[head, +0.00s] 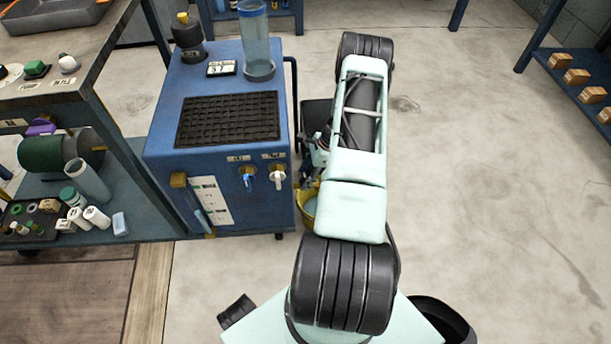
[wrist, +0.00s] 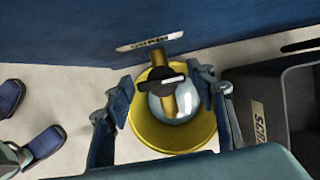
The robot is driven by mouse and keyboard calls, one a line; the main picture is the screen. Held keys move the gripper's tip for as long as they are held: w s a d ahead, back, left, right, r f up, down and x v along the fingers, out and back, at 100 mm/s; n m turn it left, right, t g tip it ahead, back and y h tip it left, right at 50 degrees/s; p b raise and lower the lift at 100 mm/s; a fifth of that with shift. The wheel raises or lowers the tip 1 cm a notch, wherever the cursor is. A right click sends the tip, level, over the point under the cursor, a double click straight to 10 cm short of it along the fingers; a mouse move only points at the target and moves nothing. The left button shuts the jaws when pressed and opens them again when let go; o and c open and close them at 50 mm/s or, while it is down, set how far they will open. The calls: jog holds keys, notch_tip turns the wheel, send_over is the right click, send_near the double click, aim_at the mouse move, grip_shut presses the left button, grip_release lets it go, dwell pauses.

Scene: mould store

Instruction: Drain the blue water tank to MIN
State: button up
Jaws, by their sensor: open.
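The blue water tank (head: 215,110) is a cabinet with a dark grille on top. Its front has a slanted sight tube (head: 195,208) beside a white marked plate; the level is too small to read. In the wrist view, a brass drain valve (wrist: 184,98) with a dark handle (wrist: 160,82) projects from the tank's side (wrist: 80,30), below a label. A yellow bucket (wrist: 145,128) stands beneath it, with something pale and shiny inside. My gripper (wrist: 162,84) is open, its fingers either side of the valve handle. In the head view, my arm partly hides my gripper (head: 312,165) and the bucket (head: 308,212).
A blue tap (head: 248,178) and a white tap (head: 278,177) are on the tank's front. A dark bin (wrist: 275,95), its label partly visible, stands right of the bucket in the wrist view. A cluttered bench (head: 75,85) is at left. Open floor lies right of my arm.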

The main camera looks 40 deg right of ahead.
jog(key=v, duration=1.2)
